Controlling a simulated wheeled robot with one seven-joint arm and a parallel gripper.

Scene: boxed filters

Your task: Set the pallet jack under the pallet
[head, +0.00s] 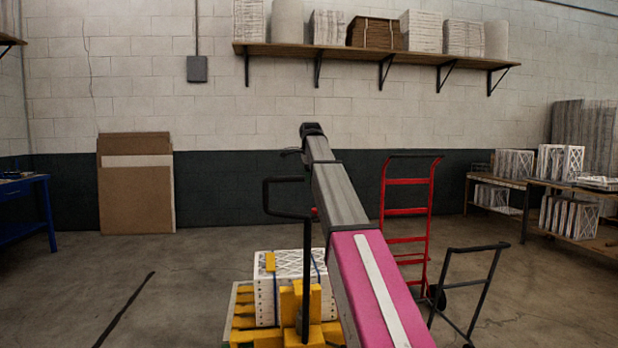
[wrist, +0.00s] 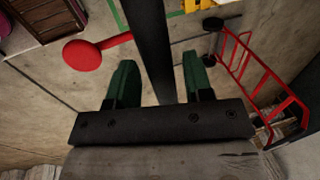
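The yellow pallet jack (head: 302,318) stands low at the bottom centre of the head view, its black handle (head: 270,196) rising to a loop left of my arm. Behind and left of it, strapped white boxed filters (head: 288,268) sit at a pallet with yellow parts (head: 242,322). My arm hides their right side, so how far the jack is under the pallet cannot be told. My gripper (head: 312,130) is at the arm's far end. In the wrist view its green fingers (wrist: 157,82) are apart, with a dark bar (wrist: 150,40) between them; contact cannot be told.
A red hand truck (head: 408,210) stands right of my arm, with a dark-framed cart (head: 470,290) nearer. Filter shelves (head: 560,185) line the right wall. A blue bench (head: 35,215) and leaning cardboard (head: 136,190) are at left. The floor at left is mostly open.

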